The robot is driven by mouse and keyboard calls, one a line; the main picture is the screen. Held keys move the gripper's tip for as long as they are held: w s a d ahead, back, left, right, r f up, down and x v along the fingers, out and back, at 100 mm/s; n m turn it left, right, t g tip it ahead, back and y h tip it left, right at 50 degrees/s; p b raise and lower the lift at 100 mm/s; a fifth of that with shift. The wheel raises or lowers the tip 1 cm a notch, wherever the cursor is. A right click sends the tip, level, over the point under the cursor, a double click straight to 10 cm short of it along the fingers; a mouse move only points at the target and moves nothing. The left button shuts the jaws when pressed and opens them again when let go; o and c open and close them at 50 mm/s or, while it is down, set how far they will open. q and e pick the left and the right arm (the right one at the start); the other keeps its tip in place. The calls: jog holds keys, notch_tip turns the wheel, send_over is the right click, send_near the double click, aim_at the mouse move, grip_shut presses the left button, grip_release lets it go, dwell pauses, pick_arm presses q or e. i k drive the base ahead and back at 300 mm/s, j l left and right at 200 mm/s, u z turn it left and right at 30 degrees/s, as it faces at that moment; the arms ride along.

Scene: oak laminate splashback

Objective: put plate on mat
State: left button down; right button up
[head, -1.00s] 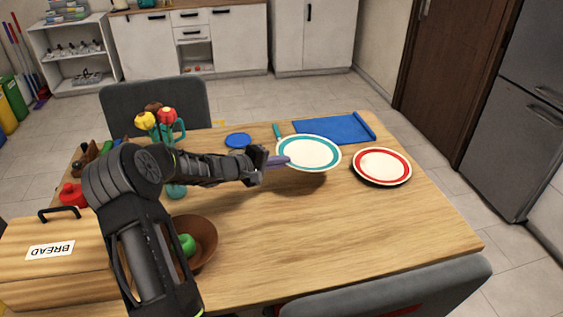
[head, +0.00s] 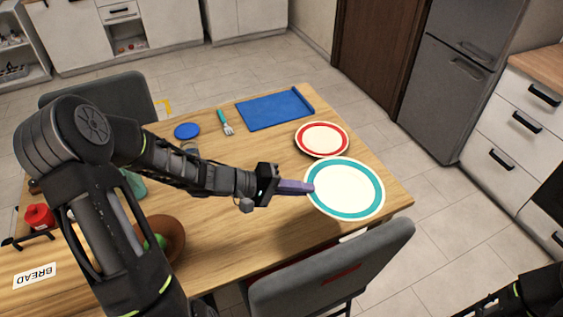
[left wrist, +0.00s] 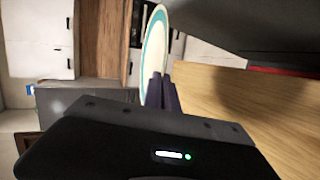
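My left gripper (head: 308,188) is shut on the rim of a white plate with a teal band (head: 345,188). It holds this plate above the right part of the table, near the front edge. In the left wrist view the plate (left wrist: 153,58) shows nearly edge-on between the purple fingers (left wrist: 163,93). The blue mat (head: 272,109), with a rolled right end, lies empty at the back of the table. A second plate, white with a red band (head: 322,138), sits on the table between the mat and the held plate. My right gripper is out of view.
A teal fork (head: 225,123) and a blue round coaster (head: 187,131) lie left of the mat. A brown bowl (head: 175,240) and a bread box (head: 30,285) stand at the left. A grey chair (head: 330,275) stands at the front edge. The table's middle is fairly clear.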

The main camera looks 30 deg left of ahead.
aim_at(272, 109)
jog(key=k, duration=0.55)
jog(key=k+z, duration=0.2)
jog(key=i+z, duration=0.1)
jog(key=z, duration=1.3)
jog(key=i, duration=0.4)
jog(key=i+u, duration=0.15)
jog(key=i, duration=0.4)
jog(key=i+l+u, duration=0.15)
jog(key=i, duration=0.35)
jog(key=i+u, duration=0.15)
jog(key=i, duration=0.4)
jog(key=i+l+u, duration=0.2)
jog(key=i, duration=0.3)
jog(key=i+j+u, duration=0.25)
jog(key=i+u, duration=0.15)
jog(key=i+j+u, duration=0.15)
jog(key=i+u, duration=0.7)
jog(key=i+l+u, duration=0.25)
jog(key=i+u, duration=0.2)
jog(key=i+l+u, duration=0.4)
jog(key=i+j+u, duration=0.35)
jog(key=i, duration=0.8)
jog(key=i+l+u, duration=0.15)
jog(key=i+u, duration=0.2)
jog(key=i, duration=0.75)
jog(key=i+z, duration=0.1)
jog(key=i, duration=1.4)
